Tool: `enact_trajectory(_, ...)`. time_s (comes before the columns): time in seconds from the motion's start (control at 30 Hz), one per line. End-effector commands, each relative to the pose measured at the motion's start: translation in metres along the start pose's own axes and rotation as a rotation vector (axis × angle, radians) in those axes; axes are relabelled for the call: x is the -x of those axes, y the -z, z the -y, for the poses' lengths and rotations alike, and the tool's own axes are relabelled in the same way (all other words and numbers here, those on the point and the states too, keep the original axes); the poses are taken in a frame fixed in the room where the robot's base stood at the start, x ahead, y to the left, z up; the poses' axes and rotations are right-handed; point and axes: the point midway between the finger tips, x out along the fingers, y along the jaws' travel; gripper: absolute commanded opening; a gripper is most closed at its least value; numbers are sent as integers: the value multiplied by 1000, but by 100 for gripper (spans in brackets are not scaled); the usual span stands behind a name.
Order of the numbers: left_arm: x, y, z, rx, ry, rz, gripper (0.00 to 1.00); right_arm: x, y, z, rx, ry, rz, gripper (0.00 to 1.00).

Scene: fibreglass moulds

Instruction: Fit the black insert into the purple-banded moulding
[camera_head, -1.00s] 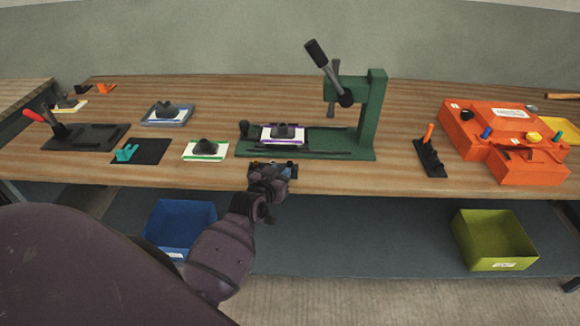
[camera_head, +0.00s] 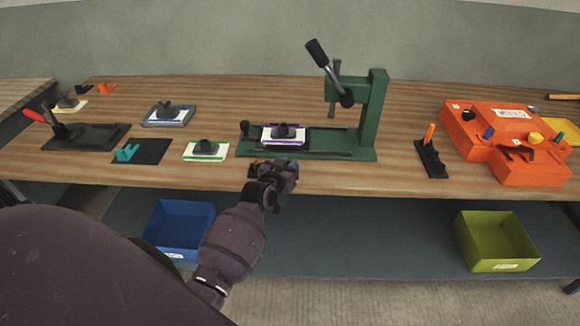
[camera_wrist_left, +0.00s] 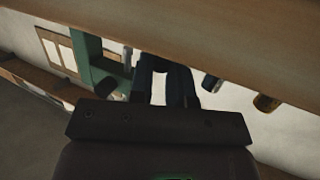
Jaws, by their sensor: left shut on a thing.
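The purple-banded moulding (camera_head: 270,139) is a white block with a purple stripe and a dark raised top. It lies on the green press base. My left gripper (camera_head: 280,168) is at the table's front edge, in front of the press and apart from the moulding. It is shut on a dark thing, mostly hidden by the fingers; I cannot tell whether this is the black insert. In the left wrist view the dark fingers (camera_wrist_left: 166,84) show against the light background. A small dark piece (camera_wrist_left: 210,83) and an orange-brown piece (camera_wrist_left: 265,103) are beside them. My right gripper is not in view.
The green press (camera_head: 373,115) has a raised black-handled lever (camera_head: 330,70) above its base. A green-banded moulding (camera_head: 207,151) is to the left. An orange fixture (camera_head: 510,140) and a black stand (camera_head: 431,158) are to the right. Blue (camera_head: 180,228) and olive (camera_head: 495,240) bins are below.

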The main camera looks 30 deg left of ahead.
Motion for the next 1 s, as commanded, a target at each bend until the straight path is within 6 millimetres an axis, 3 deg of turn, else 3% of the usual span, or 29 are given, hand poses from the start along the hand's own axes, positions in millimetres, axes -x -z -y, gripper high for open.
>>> enact_trajectory(0.17, 1, 3, 0, 0, 0, -1, 0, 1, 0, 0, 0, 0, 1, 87)
enact_trajectory(0.37, 6, 29, 0, 1, 0, -5, 0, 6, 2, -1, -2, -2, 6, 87)
enact_trajectory(0.8, 27, 137, 0, -1, 0, -7, 0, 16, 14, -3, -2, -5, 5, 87)
enact_trajectory(1.0, 35, 173, 0, -1, 1, -4, 0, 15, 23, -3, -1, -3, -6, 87)
